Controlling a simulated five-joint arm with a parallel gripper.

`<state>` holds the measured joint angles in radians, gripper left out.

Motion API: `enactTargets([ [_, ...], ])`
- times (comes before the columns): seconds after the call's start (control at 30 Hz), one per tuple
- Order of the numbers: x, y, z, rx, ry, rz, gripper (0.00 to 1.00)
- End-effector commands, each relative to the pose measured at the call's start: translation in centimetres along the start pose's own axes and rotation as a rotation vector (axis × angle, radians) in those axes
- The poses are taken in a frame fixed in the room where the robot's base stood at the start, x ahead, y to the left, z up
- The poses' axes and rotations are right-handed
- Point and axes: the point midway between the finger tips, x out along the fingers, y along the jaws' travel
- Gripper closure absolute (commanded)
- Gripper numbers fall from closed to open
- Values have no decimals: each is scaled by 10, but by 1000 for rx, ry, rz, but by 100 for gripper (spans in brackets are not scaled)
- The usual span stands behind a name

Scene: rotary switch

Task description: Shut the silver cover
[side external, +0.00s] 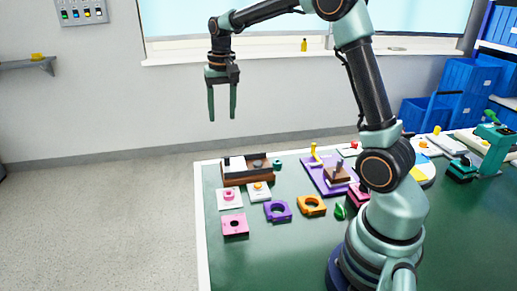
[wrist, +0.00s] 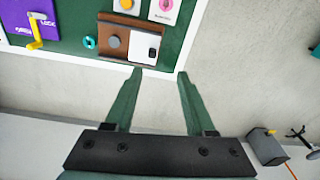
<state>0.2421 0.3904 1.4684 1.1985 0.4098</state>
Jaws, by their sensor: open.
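My gripper (side external: 222,117) is open and empty, pointing down in the air above and beyond the back left corner of the table. In the wrist view its two fingers (wrist: 160,72) are spread apart over bare floor. A brown wooden tray-like unit (side external: 259,174) lies near that corner, also in the wrist view (wrist: 127,59). A pale, whitish-silver plate (side external: 234,165) sits at one end of it, also in the wrist view (wrist: 142,46), with a dark spot on it. This looks like the silver cover; I cannot tell its hinge or how far open it is. A round grey knob (wrist: 113,41) is beside it.
The green table (side external: 280,250) has a white rim. Pink (side external: 235,225), purple (side external: 278,211) and orange (side external: 311,205) blocks lie in front of the unit. A purple board (side external: 316,177) with a yellow crank (side external: 315,153) is to its right. The air around my gripper is clear.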

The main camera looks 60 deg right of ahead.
Motion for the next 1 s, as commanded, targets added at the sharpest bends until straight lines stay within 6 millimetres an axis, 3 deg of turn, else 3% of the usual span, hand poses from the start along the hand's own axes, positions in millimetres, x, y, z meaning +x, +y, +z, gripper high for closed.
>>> enactTargets([
  [0.1,24,6,-19,71,-42,21,45],
  [0.3,43,12,-33,129,-73,37,45],
  [0.57,67,14,-32,135,-79,41,45],
  [1.0,145,16,-25,134,-78,40,45],
])
